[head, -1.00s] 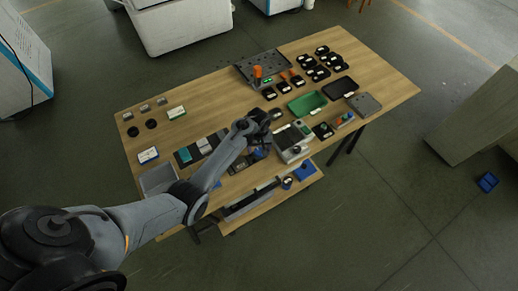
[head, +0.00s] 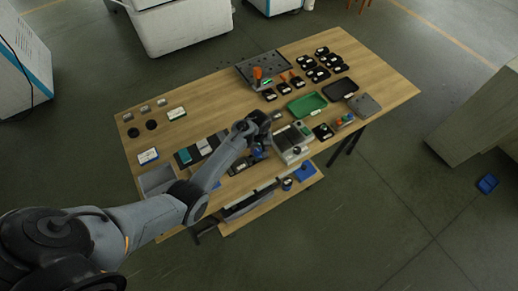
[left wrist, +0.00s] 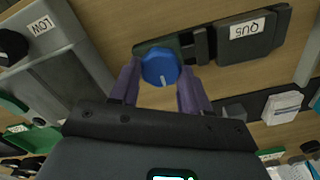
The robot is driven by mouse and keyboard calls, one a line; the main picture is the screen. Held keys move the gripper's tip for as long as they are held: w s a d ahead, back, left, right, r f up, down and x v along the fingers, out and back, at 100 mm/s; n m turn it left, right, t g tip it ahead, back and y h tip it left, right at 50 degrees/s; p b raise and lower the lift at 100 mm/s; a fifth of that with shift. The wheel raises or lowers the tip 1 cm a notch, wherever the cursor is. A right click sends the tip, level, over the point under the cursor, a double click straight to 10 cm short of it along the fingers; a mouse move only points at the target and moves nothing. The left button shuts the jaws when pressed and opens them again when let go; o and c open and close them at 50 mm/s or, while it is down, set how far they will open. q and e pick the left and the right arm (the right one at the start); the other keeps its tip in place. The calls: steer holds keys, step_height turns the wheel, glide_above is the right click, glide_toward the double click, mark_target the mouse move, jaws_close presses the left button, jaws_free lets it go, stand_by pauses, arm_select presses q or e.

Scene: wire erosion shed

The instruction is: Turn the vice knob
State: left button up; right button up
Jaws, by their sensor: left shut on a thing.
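The blue vice knob (left wrist: 160,67) has a pale pointer line on its face. In the left wrist view it sits between the two fingers of my left gripper (left wrist: 159,82), which are shut on its sides. The dark green and black vice body (left wrist: 198,46) shows behind and to the right of the knob. In the head view my left gripper (head: 258,150) is low over the front middle of the wooden table, and the arm hides part of the vice. My right gripper is not in view.
A grey unit labelled LOW (left wrist: 62,62) stands close on the left in the wrist view. A green tray (head: 307,104) and several black pieces lie further back.

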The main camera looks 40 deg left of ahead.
arm_select(q)
steer(key=shift+r+m+p, duration=0.2)
steer(key=shift+m+p, duration=1)
steer(key=shift+m, duration=0.2)
steer(key=m+p, duration=0.1)
steer(key=m, duration=0.1)
steer(key=shift+m, duration=0.4)
steer(key=m+p, duration=0.1)
steer(key=m, duration=0.2)
steer(key=shift+f+m+p, duration=0.1)
steer(key=shift+m+p, duration=0.2)
steer(key=shift+m, duration=0.1)
steer(key=m, duration=0.4)
steer(key=shift+d+f, duration=0.1)
steer(key=m, duration=0.8)
steer(key=shift+d+m, duration=0.1)
steer(key=shift+m, duration=0.2)
steer(key=m+b, duration=0.2)
steer(key=m, duration=0.3)
steer(key=shift+s+f, duration=0.1)
steer(key=shift+m+b, duration=0.6)
steer(key=shift+m, duration=0.8)
